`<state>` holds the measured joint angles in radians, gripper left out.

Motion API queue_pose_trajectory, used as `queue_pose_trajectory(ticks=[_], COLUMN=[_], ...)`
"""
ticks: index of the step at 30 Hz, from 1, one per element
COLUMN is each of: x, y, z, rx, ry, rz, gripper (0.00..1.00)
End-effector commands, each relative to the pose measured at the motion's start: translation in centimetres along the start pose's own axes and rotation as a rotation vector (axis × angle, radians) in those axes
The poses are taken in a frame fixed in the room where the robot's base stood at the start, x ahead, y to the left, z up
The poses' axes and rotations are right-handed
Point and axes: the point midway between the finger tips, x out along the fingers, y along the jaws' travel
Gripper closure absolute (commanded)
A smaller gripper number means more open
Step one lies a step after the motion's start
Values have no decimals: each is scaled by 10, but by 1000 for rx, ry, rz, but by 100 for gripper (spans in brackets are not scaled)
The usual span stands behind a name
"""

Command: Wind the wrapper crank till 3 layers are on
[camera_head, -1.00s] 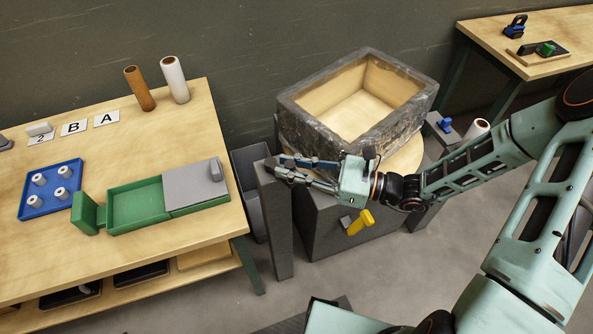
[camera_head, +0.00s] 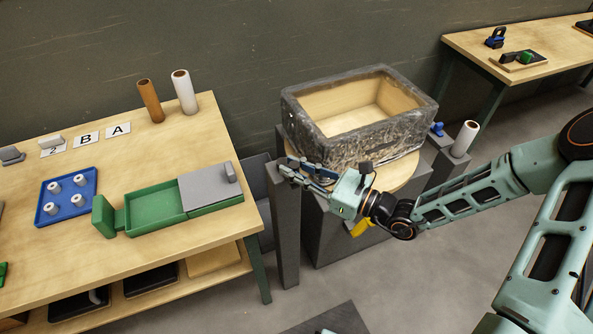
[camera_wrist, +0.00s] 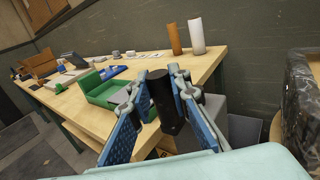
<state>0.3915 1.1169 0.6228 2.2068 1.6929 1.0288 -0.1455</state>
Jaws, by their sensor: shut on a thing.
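A wooden crate (camera_head: 362,146), open at the top, stands on a round wooden turntable (camera_head: 400,178) over a grey base. Dark, shiny, creased film covers its outer walls; I cannot tell how many layers. My gripper (camera_head: 300,168) is at the crate's near left, by the top of a grey post (camera_head: 285,225). In the wrist view its blue-padded fingers (camera_wrist: 160,112) are shut on a dark upright cylinder (camera_wrist: 164,95), which looks like the crank knob. The crank arm beneath is hidden. A yellow handle (camera_head: 362,228) shows partly behind my wrist.
A white roll (camera_head: 464,138) and a blue clamp (camera_head: 437,129) stand right of the crate. The left table (camera_head: 130,185) holds a green tray (camera_head: 155,212), a blue tray (camera_head: 50,212) and two rolls. Another bench (camera_head: 540,70) is at back right.

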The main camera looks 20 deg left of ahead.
Motion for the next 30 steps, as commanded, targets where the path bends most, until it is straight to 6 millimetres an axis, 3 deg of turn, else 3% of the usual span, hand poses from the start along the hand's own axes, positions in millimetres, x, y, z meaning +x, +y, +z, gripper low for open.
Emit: queue_pose_trajectory(ticks=[23, 24, 30], x=[4, 4, 4], y=[-1, -1, -2], z=[-2, -2, -1], rx=[3, 3, 2], ry=[5, 5, 3], rz=[-37, -37, -38], gripper=[100, 82, 64])
